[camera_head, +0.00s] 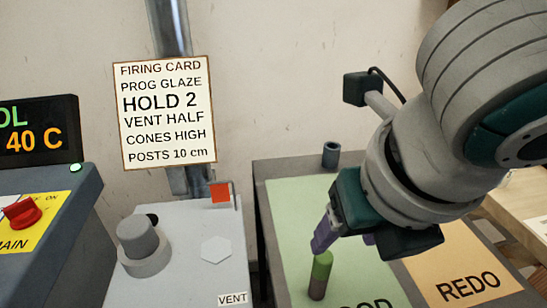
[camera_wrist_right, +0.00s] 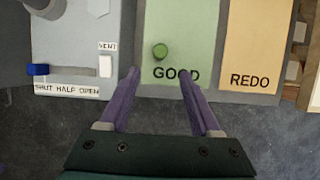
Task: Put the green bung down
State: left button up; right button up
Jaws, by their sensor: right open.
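The green bung (camera_head: 322,266), a short cylinder with a green top and a brown lower part, stands upright on the green GOOD area (camera_head: 296,205). In the right wrist view the bung (camera_wrist_right: 160,51) shows from above as a green disc just above the word GOOD. My right gripper (camera_head: 342,243) has purple fingers, spread apart and empty. In the right wrist view the gripper (camera_wrist_right: 160,76) has its fingertips just short of the bung, with a gap between them. My left gripper is in neither view.
The orange REDO area (camera_head: 450,262) lies right of the green one. A small dark cylinder (camera_head: 330,155) stands at the table's back. A grey vent box (camera_head: 190,262) with a knob stands left, below the firing card (camera_head: 165,112). A red-knobbed control box (camera_head: 45,225) stands farther left.

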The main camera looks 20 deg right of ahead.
jog(key=s+a+m+y, duration=0.45)
jog(key=a+m, duration=0.35)
jog(key=m, duration=0.8)
jog(key=s+d+f+m+h, duration=0.2)
jog(key=s+d+m, duration=0.5)
jog(key=m, duration=0.8)
jog(key=shift+s+d+f+g+h, duration=0.35)
jog(key=shift+d+h, duration=0.2)
jog(key=shift+d, duration=0.3)
